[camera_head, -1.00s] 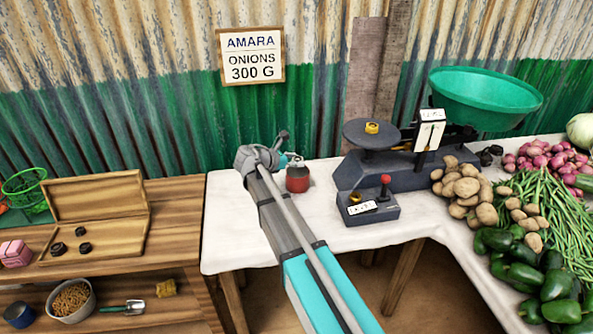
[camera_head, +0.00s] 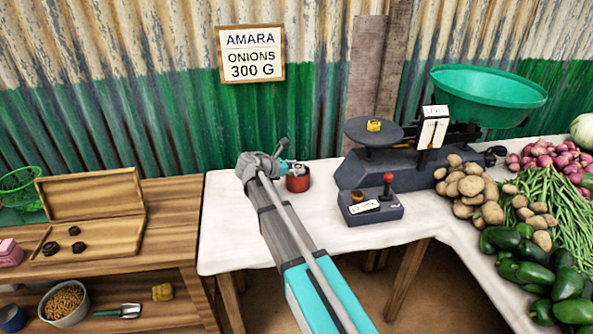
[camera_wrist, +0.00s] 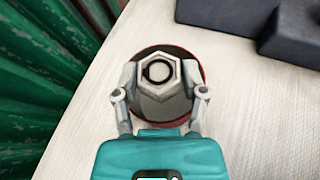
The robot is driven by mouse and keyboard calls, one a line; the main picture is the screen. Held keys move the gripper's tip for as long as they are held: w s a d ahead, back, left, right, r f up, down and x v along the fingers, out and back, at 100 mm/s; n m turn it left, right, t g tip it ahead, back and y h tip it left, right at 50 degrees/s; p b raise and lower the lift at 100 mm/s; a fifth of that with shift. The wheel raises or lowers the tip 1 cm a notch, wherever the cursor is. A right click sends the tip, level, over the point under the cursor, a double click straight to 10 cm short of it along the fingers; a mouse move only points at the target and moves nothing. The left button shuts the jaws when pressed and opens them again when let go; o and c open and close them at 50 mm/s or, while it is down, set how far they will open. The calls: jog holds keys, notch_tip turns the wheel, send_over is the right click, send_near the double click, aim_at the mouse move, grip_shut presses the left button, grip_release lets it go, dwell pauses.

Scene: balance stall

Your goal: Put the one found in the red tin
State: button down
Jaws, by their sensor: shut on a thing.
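My gripper (camera_wrist: 160,88) is shut on a grey hexagonal weight (camera_wrist: 159,73) with a dark ring on its top. In the wrist view the weight lies over the mouth of the red tin (camera_wrist: 202,72), inside the outline of its rim. I cannot tell whether it is above the rim or partly inside. In the head view the red tin (camera_head: 298,184) stands on the white cloth, and my gripper (camera_head: 287,167) is at its upper left. The held weight cannot be made out there.
Right of the tin stand a small box with a red knob (camera_head: 388,190) and a scale with a dark plate (camera_head: 373,131) holding a brass weight (camera_head: 374,125). An open wooden case (camera_head: 98,239) with dark weights lies left. Potatoes (camera_head: 470,188) are at right.

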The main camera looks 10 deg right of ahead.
jog(key=shift+f+b, duration=0.55)
jog(key=shift+b, duration=0.05)
dwell(0.3)
jog(key=shift+c, duration=0.7)
grip_release()
jog(key=shift+r, duration=0.1)
jog(key=shift+r+p, duration=0.7)
jog(key=shift+p, duration=0.1)
jog(key=p+v, duration=0.4)
jog(key=v, duration=0.8)
jog(key=shift+f, duration=0.15)
